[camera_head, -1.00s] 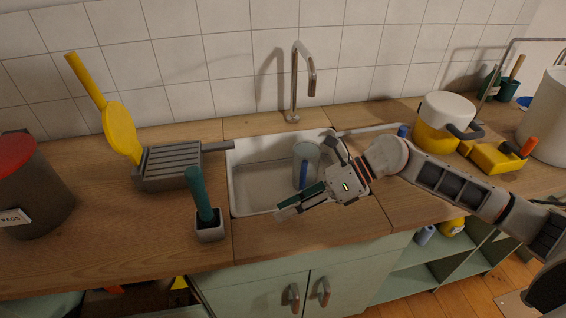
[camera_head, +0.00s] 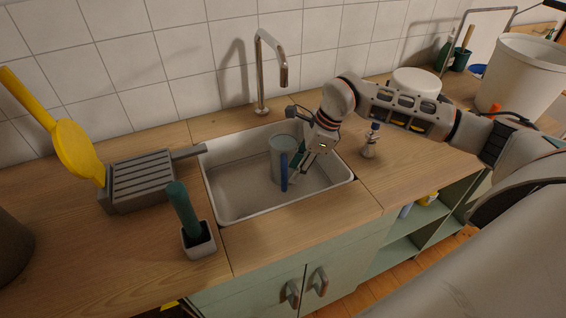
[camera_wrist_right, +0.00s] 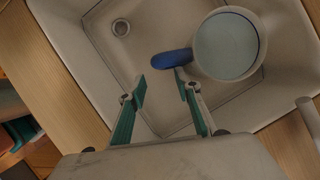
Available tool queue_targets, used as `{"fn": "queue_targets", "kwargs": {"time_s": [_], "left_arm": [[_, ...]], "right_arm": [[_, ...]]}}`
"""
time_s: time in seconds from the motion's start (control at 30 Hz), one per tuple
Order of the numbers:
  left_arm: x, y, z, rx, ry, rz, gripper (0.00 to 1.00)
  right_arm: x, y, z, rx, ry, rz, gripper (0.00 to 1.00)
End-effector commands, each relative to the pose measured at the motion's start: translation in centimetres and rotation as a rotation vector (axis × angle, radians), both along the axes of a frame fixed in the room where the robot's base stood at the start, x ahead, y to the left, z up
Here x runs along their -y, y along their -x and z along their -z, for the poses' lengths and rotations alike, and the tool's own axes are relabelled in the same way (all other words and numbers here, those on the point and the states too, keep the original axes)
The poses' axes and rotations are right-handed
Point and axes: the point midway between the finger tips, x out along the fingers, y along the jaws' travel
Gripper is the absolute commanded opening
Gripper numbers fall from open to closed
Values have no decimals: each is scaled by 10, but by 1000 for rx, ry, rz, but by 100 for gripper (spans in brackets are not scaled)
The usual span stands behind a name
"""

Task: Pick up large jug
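The large jug (camera_head: 285,157) is a grey-white cylinder with a blue handle. It stands upright in the white sink (camera_head: 230,190), towards the right side. In the right wrist view the jug (camera_wrist_right: 226,46) is seen from above with its blue handle (camera_wrist_right: 171,59) pointing left. My right gripper (camera_head: 298,179) is inside the sink beside the jug, on its right. In the wrist view the gripper (camera_wrist_right: 158,80) is open, its fingers apart, with the handle just beyond the fingertips. One fingertip is close to the handle; I cannot tell if they touch. My left gripper is not in view.
A faucet (camera_head: 262,80) stands behind the sink. A grey grill pan (camera_head: 150,179) and a green-handled brush in a holder (camera_head: 198,240) sit on the left counter. A small bottle (camera_head: 370,141) stands right of the sink. A white bucket (camera_head: 522,75) is at the right.

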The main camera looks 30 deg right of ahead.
Motion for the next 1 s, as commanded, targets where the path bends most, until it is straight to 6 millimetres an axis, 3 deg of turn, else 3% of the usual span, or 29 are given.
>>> {"fn": "queue_targets", "kwargs": {"time_s": [0.17, 0.5, 0.8, 0.93, 1.0], "left_arm": [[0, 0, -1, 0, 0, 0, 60], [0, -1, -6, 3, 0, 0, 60], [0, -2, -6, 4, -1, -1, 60], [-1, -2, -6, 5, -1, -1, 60], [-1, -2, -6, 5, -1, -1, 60]], "right_arm": [[-5, -2, 10, -1, -1, 1, 33], [-23, -12, 48, -2, -2, 0, 33], [-24, -13, 52, 0, -1, 0, 33], [-24, -13, 51, 0, 0, 1, 0], [-24, -13, 51, 0, 0, 1, 0]]}}
